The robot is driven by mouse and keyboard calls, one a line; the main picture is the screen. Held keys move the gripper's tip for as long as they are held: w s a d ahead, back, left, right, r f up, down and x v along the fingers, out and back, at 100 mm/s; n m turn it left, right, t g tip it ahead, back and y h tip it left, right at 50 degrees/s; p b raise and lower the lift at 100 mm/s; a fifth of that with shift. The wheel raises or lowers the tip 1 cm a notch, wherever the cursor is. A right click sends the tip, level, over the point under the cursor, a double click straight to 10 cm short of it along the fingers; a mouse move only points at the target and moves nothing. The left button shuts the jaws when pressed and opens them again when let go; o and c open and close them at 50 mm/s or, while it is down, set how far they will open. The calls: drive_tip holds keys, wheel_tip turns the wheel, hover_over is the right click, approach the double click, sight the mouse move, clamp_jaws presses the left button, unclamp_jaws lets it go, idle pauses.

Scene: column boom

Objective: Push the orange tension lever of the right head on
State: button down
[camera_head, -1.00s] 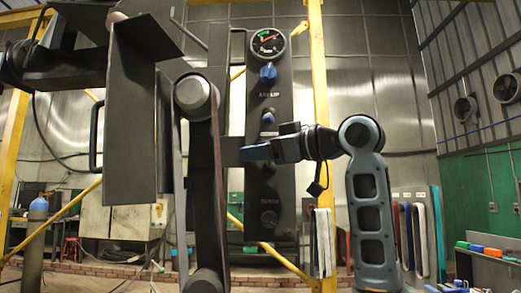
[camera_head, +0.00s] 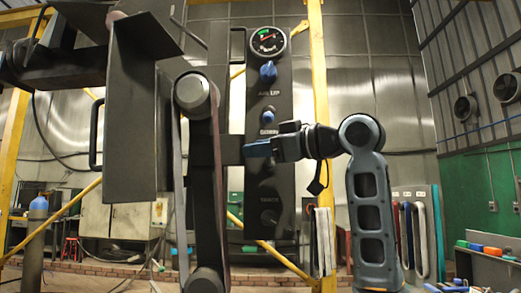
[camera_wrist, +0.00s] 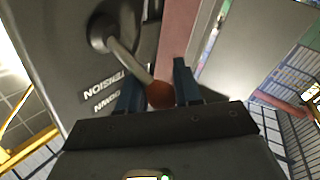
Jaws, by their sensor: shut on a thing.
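The lever and knob cannot be made out there.
Behind my gripper stands a dark control panel (camera_head: 285,185) with a round gauge (camera_head: 267,42), a blue upper knob (camera_head: 268,72) and a smaller blue knob (camera_head: 267,114). A wide dark plate (camera_head: 133,130) stands to the left. Yellow frame posts (camera_head: 321,100) rise behind.

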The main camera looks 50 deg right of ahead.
drive_tip(key=f+n+t+y+b, duration=0.1)
drive_tip(key=f+n+b, duration=0.1)
drive_tip(key=n+b, duration=0.2)
drive_tip(key=f+n+t+y+b, duration=0.1)
drive_tip(key=f+n+y+b, duration=0.1)
drive_tip(key=n+b, duration=0.2)
drive_tip(key=f+n+t+y+b, duration=0.1)
drive_tip(key=n+b, duration=0.3)
drive_tip(key=b, duration=0.5)
drive_tip(key=shift+a+f+t+y, duration=0.2)
drive_tip(key=shift+f+t+y, duration=0.1)
drive_tip(key=shift+f+y, duration=0.4)
drive_tip(key=shift+d+f+n, duration=0.1)
drive_tip(key=shift+n, duration=0.2)
drive_tip(key=c, duration=0.8)
unclamp_jaws()
drive_tip(key=shift+c, duration=0.2)
drive_tip(key=b+v, duration=0.1)
drive_tip(key=v, duration=0.7)
drive_tip(key=shift+b, duration=0.35)
